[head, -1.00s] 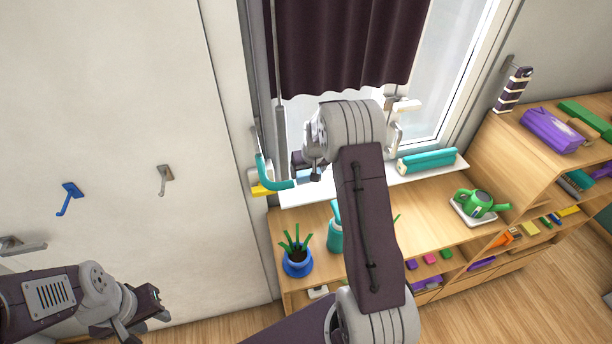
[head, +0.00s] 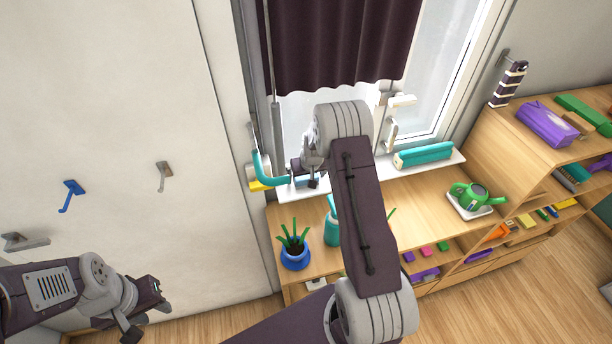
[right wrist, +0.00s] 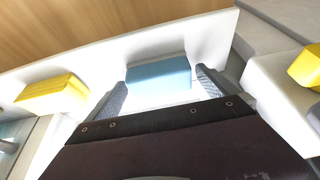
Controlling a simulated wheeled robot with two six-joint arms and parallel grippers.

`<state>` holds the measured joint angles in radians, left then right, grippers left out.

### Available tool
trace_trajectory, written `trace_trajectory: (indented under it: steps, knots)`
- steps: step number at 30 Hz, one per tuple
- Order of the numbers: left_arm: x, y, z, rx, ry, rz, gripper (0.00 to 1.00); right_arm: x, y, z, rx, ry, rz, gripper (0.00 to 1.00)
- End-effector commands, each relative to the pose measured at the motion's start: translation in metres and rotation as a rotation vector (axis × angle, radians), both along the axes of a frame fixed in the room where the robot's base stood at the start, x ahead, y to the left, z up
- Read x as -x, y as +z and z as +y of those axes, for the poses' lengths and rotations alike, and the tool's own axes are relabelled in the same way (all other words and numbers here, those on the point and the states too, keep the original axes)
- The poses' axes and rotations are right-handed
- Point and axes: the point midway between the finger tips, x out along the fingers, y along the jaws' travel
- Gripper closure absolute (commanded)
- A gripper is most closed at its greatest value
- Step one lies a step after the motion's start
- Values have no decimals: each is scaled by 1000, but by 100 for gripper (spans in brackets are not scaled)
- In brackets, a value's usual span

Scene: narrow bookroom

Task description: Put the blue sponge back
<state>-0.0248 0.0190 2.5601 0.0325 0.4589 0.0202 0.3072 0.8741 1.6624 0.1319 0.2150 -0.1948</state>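The blue sponge (right wrist: 158,80) is a light blue block on the white window sill (right wrist: 215,40) in the right wrist view. My right gripper (right wrist: 160,76) is open, with one grey finger on each side of the sponge. Thin gaps seem to remain, and firm contact cannot be made out. In the head view my right wrist (head: 312,165) is over the left part of the sill, and the arm hides most of the gripper and sponge. My left gripper (head: 150,302) hangs low at the left, away from the sill; its fingers are unclear.
A yellow block (right wrist: 55,97) lies on the sill beside the sponge. A teal curved handle (head: 265,172) and teal roll (head: 425,155) are also near the window.

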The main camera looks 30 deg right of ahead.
Motion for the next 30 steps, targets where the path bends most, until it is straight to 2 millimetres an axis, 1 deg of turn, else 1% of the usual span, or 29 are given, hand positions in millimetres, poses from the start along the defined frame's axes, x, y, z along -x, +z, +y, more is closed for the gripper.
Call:
trace_trajectory:
  steps: [5, 7, 10, 14, 18, 24, 27, 30]
  knots:
    - [0, 1, 0, 0, 0, 0, 64, 0, 1, 0, 0, 0, 0, 2]
    - [0, 5, 0, 0, 0, 0, 64, 0, 5, 0, 0, 0, 0, 2]
    - [0, -2, 0, 0, 0, 0, 64, 3, 11, 1, 0, 0, -2, 2]
    - [0, -12, 0, 0, 0, 0, 64, 11, 32, 3, 1, 0, -5, 2]
    - [0, -22, 0, 0, 0, 0, 64, 22, 59, 5, 2, 0, -6, 2]
    - [0, -32, 0, 0, 0, 0, 64, 36, 93, 8, 2, 0, -4, 2]
    - [0, -34, 0, 0, 0, 0, 64, 41, 105, 9, 0, 0, -2, 2]
    - [0, -35, 0, 0, 0, 0, 64, 44, 111, 10, 0, 0, -1, 2]
